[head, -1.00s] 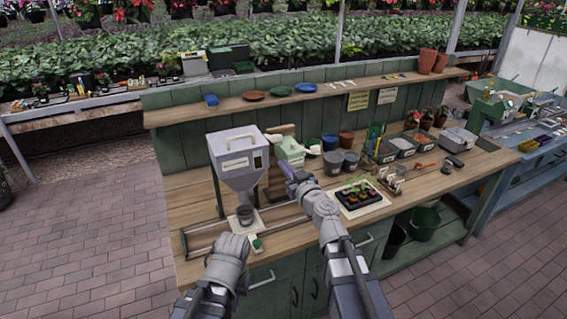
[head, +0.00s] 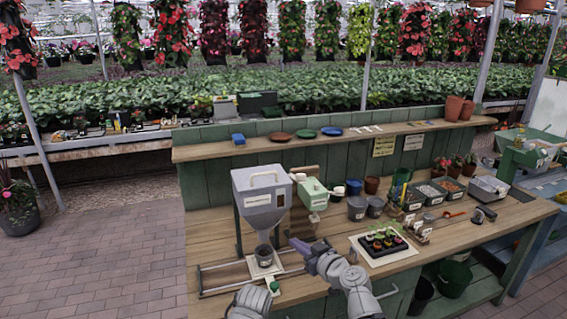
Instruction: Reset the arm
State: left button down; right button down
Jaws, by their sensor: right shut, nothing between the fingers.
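My right gripper (head: 300,246) is low in the head view, over the wooden bench top between the hopper's base and the seedling tray. It is shut and empty. My left arm shows at the bottom edge, in front of the hopper's base; its fingers are hidden or out of frame, so I cannot tell their state.
A grey hopper (head: 262,204) stands above a dark pot (head: 264,255) on the bench. A seedling tray (head: 383,243), grey pots (head: 357,207) and several bins (head: 430,192) stand to the right. A raised shelf (head: 235,147) runs behind.

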jog(key=s+a+f+g, duration=0.2)
jog(key=s+f+g, duration=0.3)
jog(key=f, duration=0.3)
jog(key=s+d+f+m+g+h, duration=0.6)
jog(key=s+d+f+g+h, duration=0.2)
jog(key=s+d+f, duration=0.3)
jog(key=s+a+r+n+h, duration=0.1)
jog(key=s+a+n, duration=0.2)
jog(key=s+a, duration=0.3)
jog(key=a, duration=0.4)
jog(key=shift+s+a+r+n+g, duration=0.2)
jog(key=shift+r+n+g, duration=0.1)
